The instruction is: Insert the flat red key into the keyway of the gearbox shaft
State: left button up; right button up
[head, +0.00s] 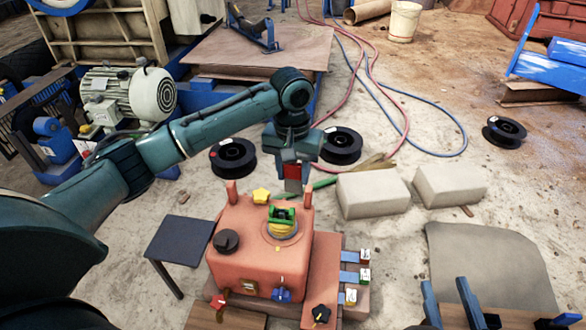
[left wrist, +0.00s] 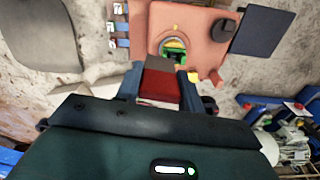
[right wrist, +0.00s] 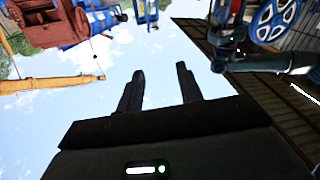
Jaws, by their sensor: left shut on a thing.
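My left gripper (head: 292,172) is shut on the flat red key (head: 292,170), above and just behind the gearbox. In the left wrist view, the red key (left wrist: 160,87) sits between the two fingers, with a grey-brown end past the fingertips. The salmon-red gearbox (head: 250,270) stands on the ground below. Its shaft (head: 283,228), yellow with a green top piece, rises from the lid. The key is apart from the shaft. The keyway is too small to make out clearly. My right gripper (right wrist: 160,88) is open and empty, with sky behind its fingers.
A yellow knob (head: 261,196) and a black knob (head: 226,241) sit on the gearbox lid. A dark side table (head: 180,240) stands to its left. Two pale blocks (head: 372,194) lie behind right. Blue upright pieces (head: 468,300) stand at the lower right edge.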

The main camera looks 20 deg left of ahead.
pick_arm(q)
jog(key=w+a+f+b, duration=0.1)
jog(key=w+a+f, duration=0.1)
jog(key=f, duration=0.5)
jog(key=w+a+f+n+b, duration=0.1)
jog(key=w+a+f, duration=0.2)
jog(key=f, duration=0.4)
jog(key=shift+w+a+f+b, duration=0.15)
jog(key=shift+a+b, duration=0.25)
jog(key=shift+a, duration=0.1)
pick_arm(e)
jog(key=shift+s+a+t+y, duration=0.1)
jog(key=shift+a+t+y, duration=0.4)
jog(key=shift+y, duration=0.1)
pick_arm(q)
jog(key=shift+r+n+p, duration=0.2)
jog(key=shift+n+p, duration=0.1)
jog(key=shift+p, duration=0.3)
pick_arm(e)
jog(key=shift+d+r+n, duration=0.1)
jog(key=shift+r+n, duration=0.15)
jog(key=shift+n, duration=0.05)
pick_arm(q)
jog(key=shift+f, duration=0.35)
pick_arm(e)
jog(key=shift+f, duration=0.3)
